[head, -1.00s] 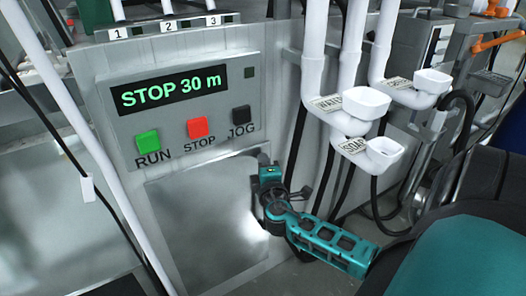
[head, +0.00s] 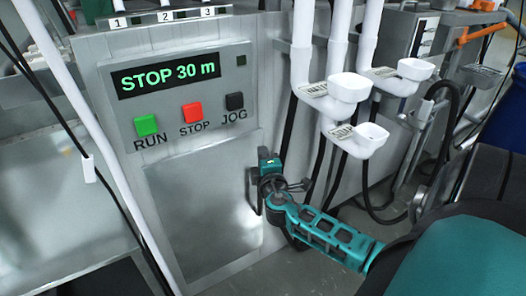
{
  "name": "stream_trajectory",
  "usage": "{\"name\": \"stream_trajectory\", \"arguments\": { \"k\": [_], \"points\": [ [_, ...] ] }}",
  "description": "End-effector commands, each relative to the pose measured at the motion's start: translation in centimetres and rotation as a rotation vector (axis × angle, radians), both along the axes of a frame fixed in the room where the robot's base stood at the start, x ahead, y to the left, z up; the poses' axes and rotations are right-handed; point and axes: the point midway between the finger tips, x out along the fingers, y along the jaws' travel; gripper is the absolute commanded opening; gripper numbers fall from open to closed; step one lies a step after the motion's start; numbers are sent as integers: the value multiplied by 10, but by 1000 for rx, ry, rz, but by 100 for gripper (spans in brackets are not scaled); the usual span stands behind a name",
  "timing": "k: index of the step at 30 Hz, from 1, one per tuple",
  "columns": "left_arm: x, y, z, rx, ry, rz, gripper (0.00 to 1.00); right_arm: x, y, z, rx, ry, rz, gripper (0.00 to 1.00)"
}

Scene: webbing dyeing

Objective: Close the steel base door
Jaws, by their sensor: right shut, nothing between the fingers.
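The steel base door (head: 200,205) is a plain grey metal panel low on the machine cabinet, below the RUN, STOP and JOG buttons. It looks about flush with the cabinet front, but I cannot tell whether a small gap is left. My right gripper (head: 256,186) is at the door's right edge, its arm reaching in from the lower right. It is shut with nothing in it. A dark bracket-like shape beside the fingers may be the door's handle; contact is unclear. My left gripper is out of view.
The control panel (head: 191,95) reads STOP 30 m, with green, red and black buttons above the door. White pipes with cups labelled WATER and SOAP (head: 357,138) stand right of the cabinet. A white pipe (head: 75,100) runs down its left side. Dark hoses hang behind my forearm.

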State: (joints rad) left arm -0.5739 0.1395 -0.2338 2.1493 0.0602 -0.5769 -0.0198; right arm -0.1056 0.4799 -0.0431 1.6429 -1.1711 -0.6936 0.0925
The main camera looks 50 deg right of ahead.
Motion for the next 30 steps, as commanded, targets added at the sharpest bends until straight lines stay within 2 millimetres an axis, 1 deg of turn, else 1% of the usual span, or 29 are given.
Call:
{"name": "stream_trajectory", "arguments": {
  "k": [1, 3, 9, 15, 21, 30],
  "points": [
    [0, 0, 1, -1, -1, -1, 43, -2, 0, 0, 1, 1, 1, 0],
    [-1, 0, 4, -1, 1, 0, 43, -18, 5, 0, 2, 3, 2, 0],
    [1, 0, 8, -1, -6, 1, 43, -56, 15, -1, 4, 3, 2, 0],
    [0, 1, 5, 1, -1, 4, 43, -84, 22, -1, 3, 3, 2, 0],
    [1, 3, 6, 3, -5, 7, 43, -96, 25, -1, 3, 0, 2, 0],
    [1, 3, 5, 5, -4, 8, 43, -97, 27, -2, 13, 2, 3, 0]
  ]
}}
